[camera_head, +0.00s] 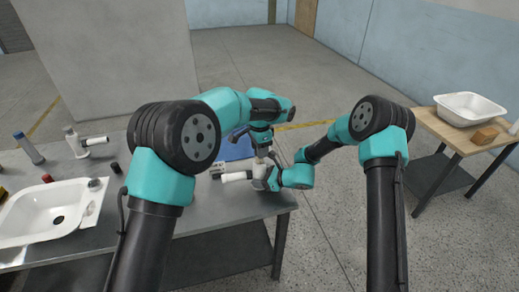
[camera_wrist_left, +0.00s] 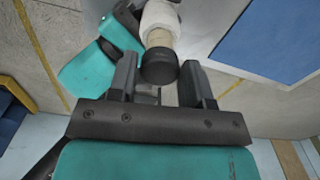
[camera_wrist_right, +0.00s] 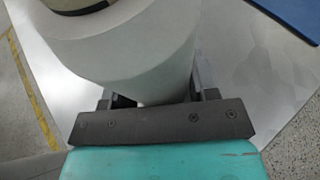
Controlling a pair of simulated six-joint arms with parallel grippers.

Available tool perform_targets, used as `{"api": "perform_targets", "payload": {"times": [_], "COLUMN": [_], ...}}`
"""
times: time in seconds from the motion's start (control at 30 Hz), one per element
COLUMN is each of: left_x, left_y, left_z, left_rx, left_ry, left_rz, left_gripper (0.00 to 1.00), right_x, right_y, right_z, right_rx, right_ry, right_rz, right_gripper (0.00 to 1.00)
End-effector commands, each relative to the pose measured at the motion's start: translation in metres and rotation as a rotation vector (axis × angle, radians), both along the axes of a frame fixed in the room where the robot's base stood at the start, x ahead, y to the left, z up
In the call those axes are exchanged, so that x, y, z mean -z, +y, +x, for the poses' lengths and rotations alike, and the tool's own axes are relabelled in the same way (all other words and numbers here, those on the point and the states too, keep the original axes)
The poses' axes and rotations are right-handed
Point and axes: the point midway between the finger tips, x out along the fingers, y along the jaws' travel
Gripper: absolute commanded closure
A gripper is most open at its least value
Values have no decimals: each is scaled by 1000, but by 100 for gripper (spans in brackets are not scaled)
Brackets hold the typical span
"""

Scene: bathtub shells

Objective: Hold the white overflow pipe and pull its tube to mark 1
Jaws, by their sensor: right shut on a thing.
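The white overflow pipe (camera_head: 259,171) stands near the right end of the grey table, with a side branch pointing left. My right gripper (camera_head: 270,180) is shut on its white body (camera_wrist_right: 140,50), which fills much of the right wrist view. My left gripper (camera_head: 262,148) is above the pipe, pointing down. In the left wrist view its fingers (camera_wrist_left: 160,80) are apart, on either side of the tube's black cap (camera_wrist_left: 159,66). A tan tube (camera_wrist_left: 160,38) shows between cap and white body. Any number marks are too small to read.
A white basin (camera_head: 85,208) sits at the table's left, with another white pipe fitting (camera_head: 91,143) and a grey-blue cylinder (camera_head: 28,149) behind it. A blue mat (camera_head: 237,146) lies behind the pipe. A wooden table (camera_head: 450,133) with a white tub (camera_head: 470,97) stands right.

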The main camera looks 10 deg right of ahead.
Motion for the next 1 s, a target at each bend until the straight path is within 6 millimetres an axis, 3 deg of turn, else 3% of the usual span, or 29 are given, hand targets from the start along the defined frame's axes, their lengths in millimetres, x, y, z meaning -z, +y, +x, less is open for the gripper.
{"api": "perform_targets", "payload": {"times": [0.2,0.57,0.77,1.0], "left_x": [0,-5,-28,-73], "left_y": [0,0,0,0], "left_z": [0,0,0,0], "left_rx": [0,0,0,0], "left_ry": [0,0,-3,-4], "left_rz": [0,-1,-3,-2], "left_gripper": [35,35,35,35], "right_x": [0,0,0,0], "right_y": [0,0,0,0], "right_z": [0,0,0,0], "right_rx": [0,0,0,0], "right_ry": [0,0,0,0], "right_rz": [0,0,0,0], "right_gripper": [73,73,73,73]}}
